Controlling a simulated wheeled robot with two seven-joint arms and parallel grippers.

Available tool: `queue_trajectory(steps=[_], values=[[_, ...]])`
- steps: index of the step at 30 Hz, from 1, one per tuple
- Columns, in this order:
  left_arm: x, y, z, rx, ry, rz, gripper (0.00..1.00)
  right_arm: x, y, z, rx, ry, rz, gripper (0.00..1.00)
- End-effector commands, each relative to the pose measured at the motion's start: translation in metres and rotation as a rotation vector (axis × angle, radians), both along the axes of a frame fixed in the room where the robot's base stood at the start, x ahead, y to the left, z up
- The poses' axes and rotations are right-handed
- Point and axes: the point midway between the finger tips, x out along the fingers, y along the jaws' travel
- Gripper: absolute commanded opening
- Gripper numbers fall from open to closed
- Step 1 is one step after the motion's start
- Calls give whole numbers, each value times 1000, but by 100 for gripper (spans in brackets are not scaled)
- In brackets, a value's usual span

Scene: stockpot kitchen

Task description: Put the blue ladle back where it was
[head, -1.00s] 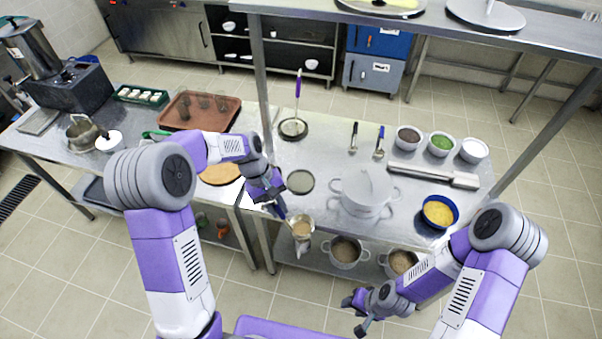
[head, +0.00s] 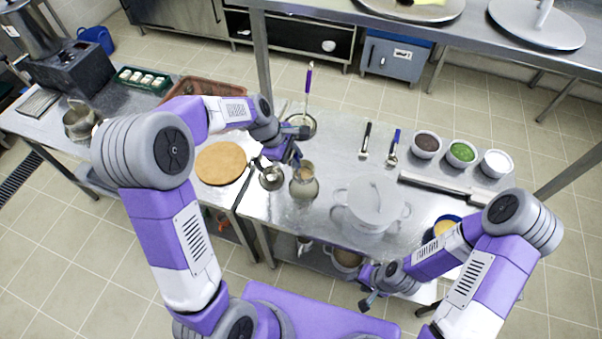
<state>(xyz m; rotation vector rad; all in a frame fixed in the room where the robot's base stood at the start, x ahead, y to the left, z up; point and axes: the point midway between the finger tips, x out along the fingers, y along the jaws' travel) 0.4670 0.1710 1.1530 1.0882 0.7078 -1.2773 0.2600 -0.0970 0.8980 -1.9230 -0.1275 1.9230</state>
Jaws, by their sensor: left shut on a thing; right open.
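My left gripper (head: 295,152) is above the counter's left part, well left of the blue ladle. The grip itself is partly hidden, and I cannot tell whether the jug touches the counter. My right gripper (head: 364,287) is open and empty in front of the counter's front edge, below the pot.
A lidded pot (head: 372,205) stands mid-counter. Several small bowls, including a green-filled one (head: 461,153), stand at the right behind a long metal bar (head: 450,190). A purple-handled utensil (head: 309,80) stands upright at the back.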

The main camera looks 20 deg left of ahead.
Motion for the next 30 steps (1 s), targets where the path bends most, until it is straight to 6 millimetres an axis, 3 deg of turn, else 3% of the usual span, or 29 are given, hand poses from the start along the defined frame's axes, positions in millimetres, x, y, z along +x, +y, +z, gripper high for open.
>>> queue_trajectory(steps=[3,11,17,28,29,30], values=[[0,0,-24,-1,4,-1,0,0,0,-2,0,0,0,45],[0,0,-47,1,1,-3,0,0,0,-4,0,-1,0,45],[0,0,-74,0,2,-1,0,0,0,-6,0,-1,0,45],[0,0,-79,1,-2,-4,0,0,0,-9,0,-1,0,45],[0,0,-79,1,0,-3,23,0,0,-9,0,-1,0,45],[0,0,-79,1,0,-3,30,0,0,-8,0,-1,0,45]])
